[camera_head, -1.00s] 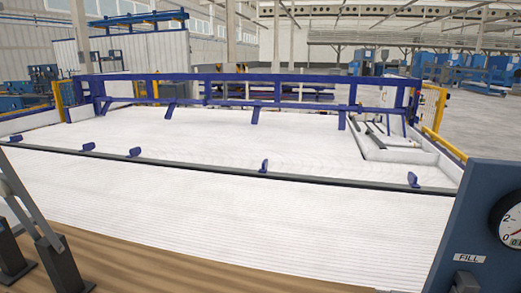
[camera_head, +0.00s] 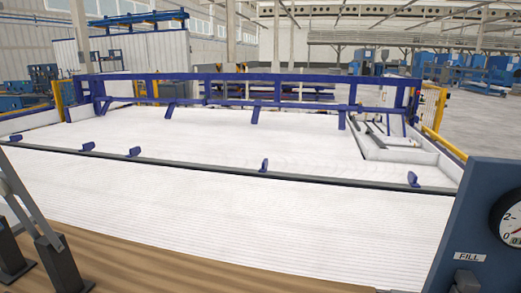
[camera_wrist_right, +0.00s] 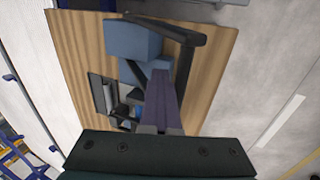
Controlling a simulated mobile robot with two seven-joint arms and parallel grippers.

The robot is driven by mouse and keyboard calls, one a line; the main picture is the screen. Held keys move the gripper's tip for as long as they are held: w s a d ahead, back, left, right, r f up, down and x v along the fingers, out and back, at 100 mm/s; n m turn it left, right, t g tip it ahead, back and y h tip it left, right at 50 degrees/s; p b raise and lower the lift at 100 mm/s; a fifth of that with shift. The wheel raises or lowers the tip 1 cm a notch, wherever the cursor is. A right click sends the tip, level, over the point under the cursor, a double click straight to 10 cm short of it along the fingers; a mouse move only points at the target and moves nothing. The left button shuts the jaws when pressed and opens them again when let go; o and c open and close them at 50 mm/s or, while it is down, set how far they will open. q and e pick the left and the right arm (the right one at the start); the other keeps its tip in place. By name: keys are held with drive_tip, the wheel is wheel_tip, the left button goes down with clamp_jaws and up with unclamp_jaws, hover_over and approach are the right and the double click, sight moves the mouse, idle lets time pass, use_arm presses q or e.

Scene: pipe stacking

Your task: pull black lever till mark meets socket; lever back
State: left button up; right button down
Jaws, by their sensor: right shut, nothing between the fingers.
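My right gripper (camera_wrist_right: 161,76) shows in the right wrist view, its dark fingers together with nothing between them. They point over a wooden bench top toward a blue box (camera_wrist_right: 134,41). A black bent bar (camera_wrist_right: 187,66) runs beside the fingers and past the box; it may be the black lever. In the head view two grey bars with dark feet (camera_head: 58,262) stand at the bench's left, cut off by the edge. I cannot make out the mark or the socket. My left gripper is not in view.
A blue panel (camera_head: 465,205) with a round gauge (camera_head: 512,222) and a FILL label (camera_head: 469,257) stands at the right. The wooden bench (camera_head: 150,262) is clear between. Beyond lies a broad bed of white pipes (camera_head: 260,212) with a blue rail frame (camera_head: 255,80).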

drive_tip(key=shift+s+a+f+b, duration=0.15)
drive_tip(key=shift+s+f+b, duration=0.15)
drive_tip(key=shift+s+f, duration=0.25)
idle(0.8)
drive_tip(key=shift+r, duration=0.15)
drive_tip(key=p+v, duration=0.2)
drive_tip(key=w+p+v, duration=0.1)
drive_tip(key=p+v, duration=0.4)
drive_tip(key=p, duration=0.1)
drive_tip(key=shift+w+r, duration=0.15)
drive_tip(key=shift+r, duration=0.3)
drive_tip(key=shift+s+r+p, duration=0.3)
drive_tip(key=shift+r+p, duration=0.25)
drive_tip(key=shift+p, duration=0.3)
